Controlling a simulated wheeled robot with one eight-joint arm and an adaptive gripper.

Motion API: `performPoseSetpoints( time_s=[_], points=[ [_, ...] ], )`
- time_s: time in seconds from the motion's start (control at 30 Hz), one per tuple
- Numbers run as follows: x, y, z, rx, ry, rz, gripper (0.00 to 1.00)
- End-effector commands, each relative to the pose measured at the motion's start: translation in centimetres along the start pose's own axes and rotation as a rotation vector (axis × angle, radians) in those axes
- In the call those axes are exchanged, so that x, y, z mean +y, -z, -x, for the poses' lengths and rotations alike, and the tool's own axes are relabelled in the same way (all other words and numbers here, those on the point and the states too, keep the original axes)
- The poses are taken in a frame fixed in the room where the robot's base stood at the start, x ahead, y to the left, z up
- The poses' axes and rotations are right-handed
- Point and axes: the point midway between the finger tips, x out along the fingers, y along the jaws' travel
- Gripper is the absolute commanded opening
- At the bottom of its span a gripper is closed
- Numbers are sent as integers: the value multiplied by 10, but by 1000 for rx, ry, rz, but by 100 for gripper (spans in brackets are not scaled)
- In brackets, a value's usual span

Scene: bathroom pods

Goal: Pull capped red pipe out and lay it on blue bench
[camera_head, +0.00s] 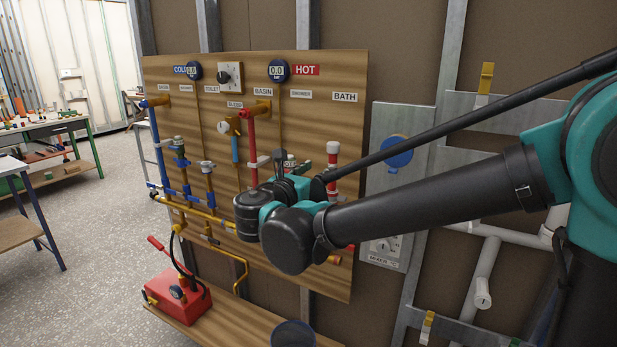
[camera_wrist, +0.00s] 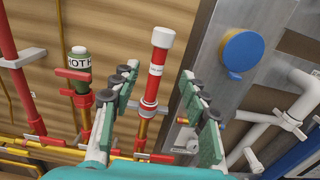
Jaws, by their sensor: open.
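The capped red pipe (camera_wrist: 156,75) stands upright in the wrist view, with a white cap on top and white bands. In the head view its upper part (camera_head: 332,165) shows at the right of the wooden board, beside my wrist. My gripper (camera_wrist: 158,76) is open, one finger on each side of the pipe, with visible gaps between fingers and pipe. In the head view my wrist hides most of the gripper and the pipe's lower end. A bench with blue legs (camera_head: 43,222) is partly in view at the left edge.
A grey metal panel with a blue disc (camera_wrist: 243,54) is at the right. A red pump box (camera_head: 178,296) sits on the wooden ledge below. Open floor (camera_head: 110,230) lies at the left.

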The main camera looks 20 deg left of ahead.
Motion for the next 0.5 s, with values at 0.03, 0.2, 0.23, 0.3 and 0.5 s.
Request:
performPoseSetpoints(
  time_s=[0.03,0.2,0.23,0.3,0.5],
  points=[
    [0,0,-10,0,3,0,45],
    [0,0,-41,1,3,0,45],
    [-1,0,-47,1,4,-1,45],
    [-1,0,-59,1,3,-1,45],
    [0,0,-89,1,1,-1,45]
  ],
)
